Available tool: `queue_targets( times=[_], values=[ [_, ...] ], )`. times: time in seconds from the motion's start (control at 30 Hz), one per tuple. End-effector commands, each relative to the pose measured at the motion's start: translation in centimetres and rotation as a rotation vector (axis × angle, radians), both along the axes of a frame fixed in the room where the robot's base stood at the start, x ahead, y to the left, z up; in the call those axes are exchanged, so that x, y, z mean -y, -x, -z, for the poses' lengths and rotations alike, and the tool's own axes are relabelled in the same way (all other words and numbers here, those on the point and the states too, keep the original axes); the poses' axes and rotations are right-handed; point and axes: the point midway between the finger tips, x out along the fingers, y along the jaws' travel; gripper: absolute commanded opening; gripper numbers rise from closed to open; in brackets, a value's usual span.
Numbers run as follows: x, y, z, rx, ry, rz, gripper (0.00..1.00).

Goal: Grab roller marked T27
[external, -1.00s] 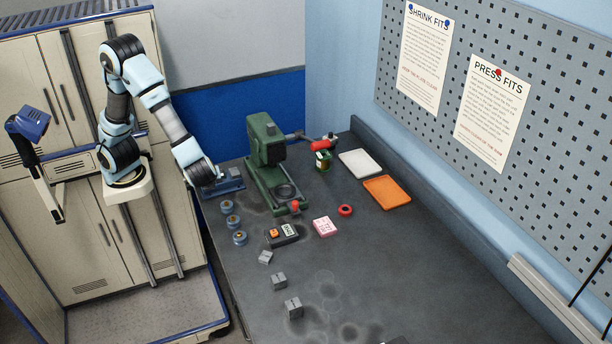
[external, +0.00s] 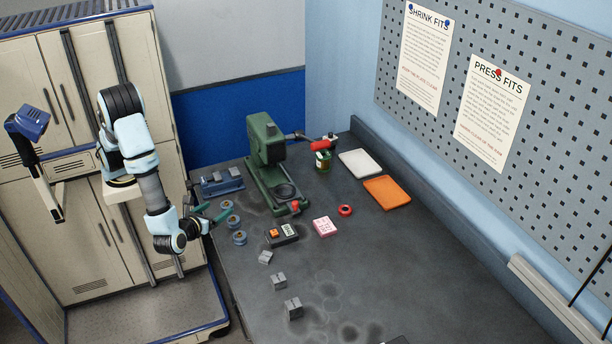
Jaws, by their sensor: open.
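Several small blue rollers with pale centres stand in a short row at the left edge of the bench: a far one (external: 227,205), a middle one (external: 234,221) and a near one (external: 239,238). Their markings are too small to read, so I cannot tell which is T27. My gripper (external: 219,214) is open at the bench's left edge, its green-tipped fingers pointing right, beside the far and middle rollers. I cannot tell whether the fingers touch or straddle a roller.
A green press (external: 266,150) stands behind the rollers, with a blue vice-like fixture (external: 222,184) to its left. A black device (external: 282,235), pink notes (external: 325,227), grey blocks (external: 293,307), a red ring (external: 345,210) and an orange tray (external: 387,192) lie right. The front right bench is largely clear.

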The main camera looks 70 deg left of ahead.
Motion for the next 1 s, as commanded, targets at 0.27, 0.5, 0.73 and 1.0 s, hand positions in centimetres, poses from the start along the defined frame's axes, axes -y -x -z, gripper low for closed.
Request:
queue_targets(
  times=[0.27,0.5,0.73,1.0],
  values=[
    [-1.8,-1.7,0.9,-0.001,-0.001,0.000,0.87],
    [-4.1,-3.5,2.3,-0.002,-0.004,-0.003,0.87],
    [-5.2,-4.7,3.1,0.001,0.001,0.000,0.87],
    [-5.2,-4.7,3.2,0.002,0.002,0.000,0.79]
  ],
)
